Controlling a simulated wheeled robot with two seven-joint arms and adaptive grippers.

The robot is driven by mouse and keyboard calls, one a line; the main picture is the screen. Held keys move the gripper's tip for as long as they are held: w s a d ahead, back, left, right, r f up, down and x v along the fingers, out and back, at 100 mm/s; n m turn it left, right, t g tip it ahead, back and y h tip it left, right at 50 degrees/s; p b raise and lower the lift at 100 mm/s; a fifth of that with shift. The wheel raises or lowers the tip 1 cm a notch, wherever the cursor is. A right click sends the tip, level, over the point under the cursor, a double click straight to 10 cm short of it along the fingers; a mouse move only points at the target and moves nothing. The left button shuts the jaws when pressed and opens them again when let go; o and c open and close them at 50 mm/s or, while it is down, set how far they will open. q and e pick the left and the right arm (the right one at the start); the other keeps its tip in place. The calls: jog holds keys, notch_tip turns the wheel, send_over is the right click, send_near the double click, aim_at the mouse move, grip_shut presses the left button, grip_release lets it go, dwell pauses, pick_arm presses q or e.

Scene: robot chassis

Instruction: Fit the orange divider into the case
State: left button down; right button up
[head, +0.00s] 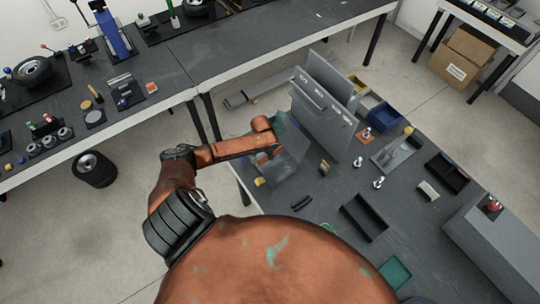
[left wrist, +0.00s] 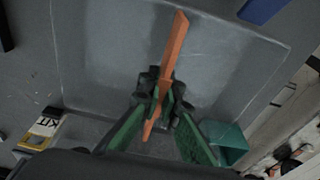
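My left gripper (left wrist: 160,98) is shut on the orange divider (left wrist: 174,48), a thin flat strip that stands up between the dark fingertips. Below and beyond it is a broad grey recessed surface with a pale rim, which looks like the case (left wrist: 225,62). I cannot tell whether the divider touches it. In the head view my left gripper (head: 278,152) is at the grey case (head: 290,165), beside tall upright grey panels (head: 325,98). The arm hides part of the case, and the divider cannot be made out there. My right gripper is not in view.
A blue bin (head: 385,116), black trays (head: 363,217) and small metal parts (head: 378,182) lie right of the case on the dark table. A teal bin (left wrist: 228,138) and a box marked KIT (left wrist: 43,127) are near the gripper. Bare tabletop shows between the trays.

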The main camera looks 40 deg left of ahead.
pick_arm(q)
jog(key=shift+f+b, duration=1)
jog(key=shift+f, duration=0.9)
jog(key=c, duration=2.6)
grip_release()
jog(key=o, duration=0.5)
jog(key=r, duration=0.4)
jog(key=s+r, duration=0.1)
jog(key=r, duration=0.6)
jog(key=shift+s+a+r, duration=0.25)
jog(key=shift+s+r, duration=0.1)
jog(key=shift+r, duration=0.05)
